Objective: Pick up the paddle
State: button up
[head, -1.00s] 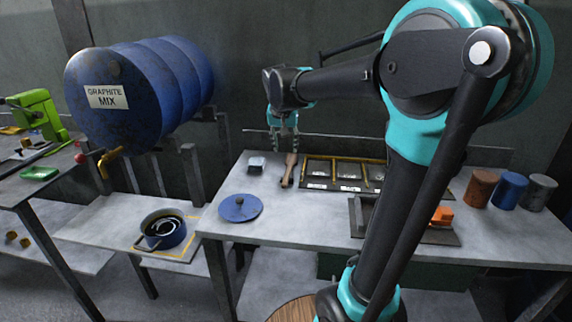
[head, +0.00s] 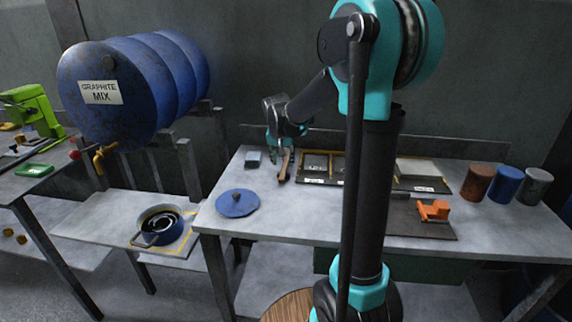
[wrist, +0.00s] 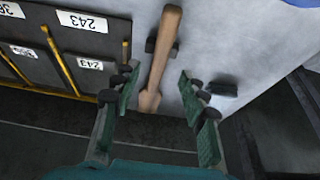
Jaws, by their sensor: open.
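The paddle (head: 284,166) is a slim wooden tool lying on the grey workbench, left of the labelled tray. In the wrist view the paddle (wrist: 164,52) runs from the top down between my fingers, with dark rests beside its shaft and its lower end near the bench's dark edge strip. My gripper (head: 281,146) is at the paddle's far end in the head view. In the wrist view my gripper (wrist: 158,75) is open, one green-padded finger on each side of the paddle. No contact with it is visible, and the height gap is hard to tell.
The labelled tray (wrist: 66,60) is close beside my left finger in the wrist view. A small grey block (head: 253,159) and a blue round lid (head: 238,203) are on the bench to the left. An orange part (head: 434,210) and several cylinders (head: 506,184) are to the right.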

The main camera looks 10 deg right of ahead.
aim_at(284, 168)
jog(key=shift+x, duration=2.35)
jog(key=shift+w+r, duration=0.1)
jog(key=shift+c, duration=0.5)
grip_shut()
